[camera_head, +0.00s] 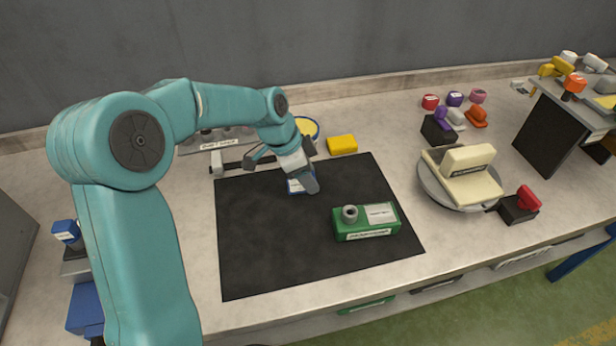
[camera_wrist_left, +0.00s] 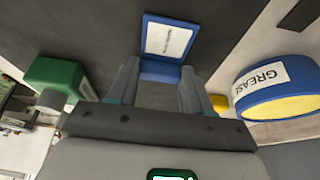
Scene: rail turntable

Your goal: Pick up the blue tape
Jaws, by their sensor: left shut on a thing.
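A blue block with a white label (camera_wrist_left: 168,42), which I take to be the blue tape, sits between the fingers of my left gripper (camera_wrist_left: 160,78) in the left wrist view. The label's text is too small to read. In the head view, the blue piece (camera_head: 294,187) shows only in part beneath my left gripper (camera_head: 301,182), over the upper part of the black mat (camera_head: 260,250). The left gripper is shut on it. Whether it touches the mat is hidden. My right gripper is in neither view.
A green labelled box (camera_head: 367,222) stands on the mat's right. A yellow block (camera_head: 342,145) and the blue-and-yellow grease tin (camera_wrist_left: 272,88) are behind the mat. A round turntable (camera_head: 438,193) with a cream piece stands at right. The mat's front left is clear.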

